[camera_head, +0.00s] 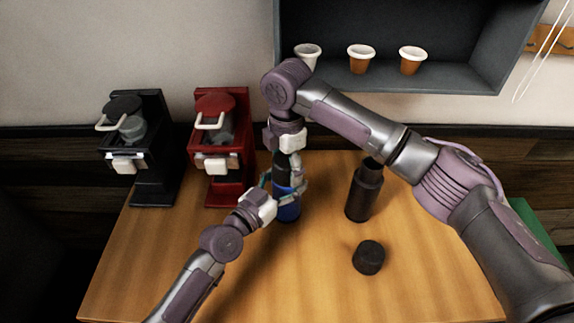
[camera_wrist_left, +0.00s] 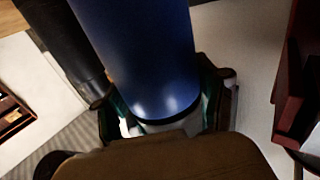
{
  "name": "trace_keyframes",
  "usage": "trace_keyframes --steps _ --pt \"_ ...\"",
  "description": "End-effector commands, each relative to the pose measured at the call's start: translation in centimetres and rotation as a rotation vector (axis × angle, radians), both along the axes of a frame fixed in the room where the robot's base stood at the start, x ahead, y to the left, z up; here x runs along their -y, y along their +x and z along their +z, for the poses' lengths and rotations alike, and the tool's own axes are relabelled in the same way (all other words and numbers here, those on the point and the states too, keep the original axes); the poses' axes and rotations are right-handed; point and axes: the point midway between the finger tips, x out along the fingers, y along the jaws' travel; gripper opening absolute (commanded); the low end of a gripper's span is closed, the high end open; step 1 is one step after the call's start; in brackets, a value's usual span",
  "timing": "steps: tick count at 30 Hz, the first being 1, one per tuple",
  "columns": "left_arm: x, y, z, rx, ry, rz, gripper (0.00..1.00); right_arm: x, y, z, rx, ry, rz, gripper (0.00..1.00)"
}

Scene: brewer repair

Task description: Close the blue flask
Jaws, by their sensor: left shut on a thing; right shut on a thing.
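The blue flask (camera_head: 288,211) stands upright on the wooden table, left of the table's middle. My left gripper (camera_head: 285,188) comes in from the lower left and is shut around its body. In the left wrist view the blue flask (camera_wrist_left: 140,55) fills the middle, with the left gripper's fingers (camera_wrist_left: 165,115) on both sides of it. My right gripper (camera_head: 287,163) points down from above, shut on a black cap (camera_head: 281,165) at the flask's top. The fingers partly hide the cap, and I cannot tell whether it is seated or turned tight.
A dark flask (camera_head: 362,196) stands to the right, with a loose black cap (camera_head: 368,257) in front of it. A black brewer (camera_head: 145,165) and a red brewer (camera_head: 222,160) stand at the left. Cups (camera_head: 361,60) sit on the grey shelf (camera_head: 440,84).

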Motion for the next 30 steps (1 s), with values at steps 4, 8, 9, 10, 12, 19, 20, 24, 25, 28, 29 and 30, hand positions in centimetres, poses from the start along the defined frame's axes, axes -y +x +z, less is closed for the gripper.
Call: trace_keyframes --steps 4,8,9,10,12,19,20,24,25,28,29,30 --pt "0.02 -0.02 0.0 0.001 0.001 -0.001 0.0 -0.15 -0.06 -0.08 -0.002 0.003 -0.356 0.3" --pt "0.03 -0.02 0.0 0.001 0.001 -0.001 0.0 -0.13 -0.04 -0.09 -0.002 0.003 -0.676 0.3" --pt "0.03 -0.02 0.01 0.001 0.001 -0.001 0.0 -0.15 -0.09 -0.11 -0.004 0.002 -0.775 0.3" --pt "0.04 -0.03 0.0 0.001 0.001 -0.001 0.0 -0.15 -0.08 -0.12 -0.002 0.002 -0.849 0.3" --pt "0.05 -0.02 0.01 0.001 0.001 -0.001 0.0 -0.13 -0.06 -0.13 -0.003 0.001 -1.024 0.3" --pt "0.06 -0.04 0.01 0.001 0.001 -0.001 0.0 -0.16 -0.08 -0.15 -0.006 0.001 -1.612 0.3" --pt "0.06 -0.04 0.01 0.001 0.001 -0.001 0.0 -0.14 -0.06 -0.16 -0.004 0.001 -1.689 0.3" --pt "0.06 -0.05 0.02 0.001 0.001 -0.001 0.0 0.0 0.02 -0.11 0.0 0.0 -2.025 0.3" --pt "0.06 -0.05 0.02 0.001 0.001 -0.001 0.0 0.01 0.04 -0.11 0.001 0.001 -2.087 0.3" --pt "0.07 -0.06 0.02 0.001 0.001 -0.002 0.0 0.02 0.05 -0.12 0.001 0.001 -2.263 0.3" --pt "0.07 -0.06 0.02 0.001 0.001 -0.002 0.0 0.03 0.05 -0.12 0.001 0.001 -2.304 0.3" --pt "0.07 -0.06 0.01 0.001 0.001 -0.002 0.0 0.03 0.05 -0.11 0.001 0.001 -2.307 0.3"
